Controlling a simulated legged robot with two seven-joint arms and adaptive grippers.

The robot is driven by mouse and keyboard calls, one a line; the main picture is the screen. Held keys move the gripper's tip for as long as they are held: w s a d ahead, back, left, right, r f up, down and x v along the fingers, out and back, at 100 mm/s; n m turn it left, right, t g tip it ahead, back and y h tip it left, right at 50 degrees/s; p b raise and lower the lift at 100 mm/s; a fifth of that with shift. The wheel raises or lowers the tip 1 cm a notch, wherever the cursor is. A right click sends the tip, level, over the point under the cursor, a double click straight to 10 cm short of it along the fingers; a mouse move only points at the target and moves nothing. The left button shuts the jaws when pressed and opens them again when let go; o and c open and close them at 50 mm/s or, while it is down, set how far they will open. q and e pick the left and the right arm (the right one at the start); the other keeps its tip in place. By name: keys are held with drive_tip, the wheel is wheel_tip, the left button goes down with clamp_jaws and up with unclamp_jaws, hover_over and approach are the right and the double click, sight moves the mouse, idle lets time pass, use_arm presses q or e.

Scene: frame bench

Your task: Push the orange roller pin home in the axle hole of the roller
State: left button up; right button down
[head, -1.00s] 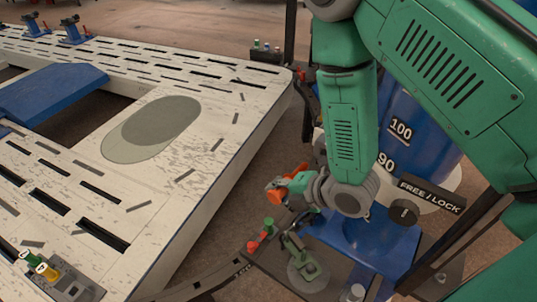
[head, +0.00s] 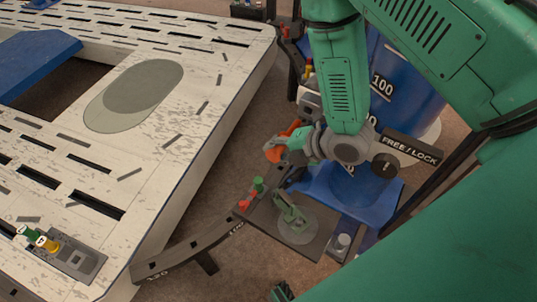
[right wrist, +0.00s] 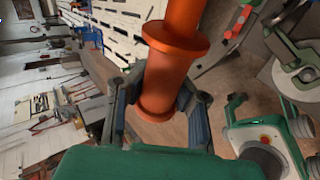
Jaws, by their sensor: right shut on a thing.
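My right gripper (head: 284,146) is above the floor gap between the pale slotted bench and the blue column. It is shut on the orange roller pin (right wrist: 158,88). In the right wrist view the pin has a wide flange (right wrist: 175,42) just beyond the fingers, and a narrower shaft runs on past the top edge. In the head view only a small orange part of the pin (head: 272,155) shows at the fingertips. I cannot make out the roller or its axle hole in either view. My left gripper is not clearly seen.
The pale slotted bench (head: 145,165) fills the left. A dark plate (head: 255,215) with a green clamp (head: 291,212) and red and green knobs is below the gripper. A curved dark rail (head: 195,245) runs to the bench. The blue column (head: 405,100) stands behind my arm.

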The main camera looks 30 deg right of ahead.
sight(292, 129)
drive_tip(key=shift+w+d, duration=0.35)
drive_tip(key=shift+d, duration=0.55)
drive_tip(key=shift+w+d, duration=0.35)
drive_tip(key=shift+d, duration=0.5)
use_arm(q)
drive_tip(key=shift+d+r, duration=0.15)
drive_tip(key=shift+d, duration=0.15)
use_arm(e)
drive_tip(key=shift+a, duration=0.1)
use_arm(q)
drive_tip(key=shift+a, duration=0.2)
use_arm(e)
drive_tip(key=shift+a, duration=0.15)
use_arm(q)
drive_tip(key=shift+d, duration=0.25)
use_arm(e)
drive_tip(key=shift+d, duration=0.3)
use_arm(q)
drive_tip(key=shift+a+r, duration=0.1)
drive_tip(key=shift+a, duration=0.05)
use_arm(e)
drive_tip(key=shift+a+r, duration=0.1)
drive_tip(key=shift+a, duration=0.1)
